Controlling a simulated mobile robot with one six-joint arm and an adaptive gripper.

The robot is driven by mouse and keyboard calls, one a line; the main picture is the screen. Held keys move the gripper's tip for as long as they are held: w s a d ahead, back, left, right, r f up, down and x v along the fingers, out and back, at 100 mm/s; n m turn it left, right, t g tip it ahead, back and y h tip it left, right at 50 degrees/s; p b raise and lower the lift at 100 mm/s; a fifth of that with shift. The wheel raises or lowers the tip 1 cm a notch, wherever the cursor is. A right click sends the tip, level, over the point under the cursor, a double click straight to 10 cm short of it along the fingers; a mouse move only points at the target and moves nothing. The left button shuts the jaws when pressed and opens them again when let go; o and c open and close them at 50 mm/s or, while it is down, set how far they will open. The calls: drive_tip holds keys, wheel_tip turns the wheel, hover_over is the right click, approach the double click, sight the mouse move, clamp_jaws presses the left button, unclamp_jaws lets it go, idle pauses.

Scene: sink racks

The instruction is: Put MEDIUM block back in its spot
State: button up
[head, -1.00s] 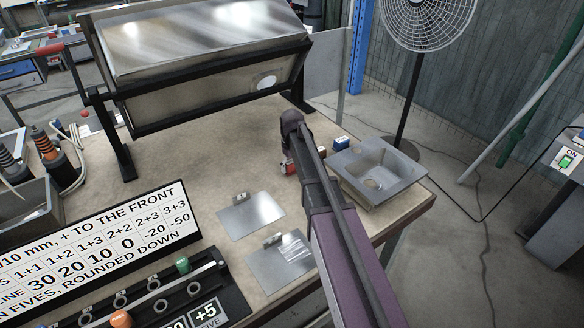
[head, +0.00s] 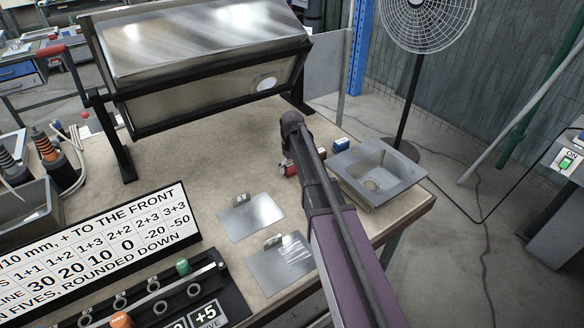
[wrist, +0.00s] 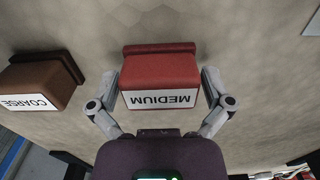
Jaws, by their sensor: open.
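The MEDIUM block (wrist: 160,78) is red with a white label, upside down in the wrist view, and stands on the tan bench top. My gripper (wrist: 161,84) is open, with one finger on each side of the block. I cannot tell whether either finger touches it. In the head view a bit of red (head: 289,168) shows beside my wrist; my arm hides most of that area and the fingers. The block's spot cannot be made out.
A brown COARSE block (wrist: 38,84) stands close beside my left finger in the wrist view. In the head view, a blue block (head: 341,145) and a grey sink (head: 400,170) lie to the right. Two metal plates (head: 238,224) (head: 270,270) lie nearer the front.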

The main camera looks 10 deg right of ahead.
wheel_tip(320, 180, up, 12)
drive_tip(key=p, duration=1.1)
drive_tip(key=shift+p, duration=0.4)
drive_tip(key=shift+s, duration=0.1)
drive_tip(key=s+m, duration=0.4)
drive_tip(key=s, duration=2)
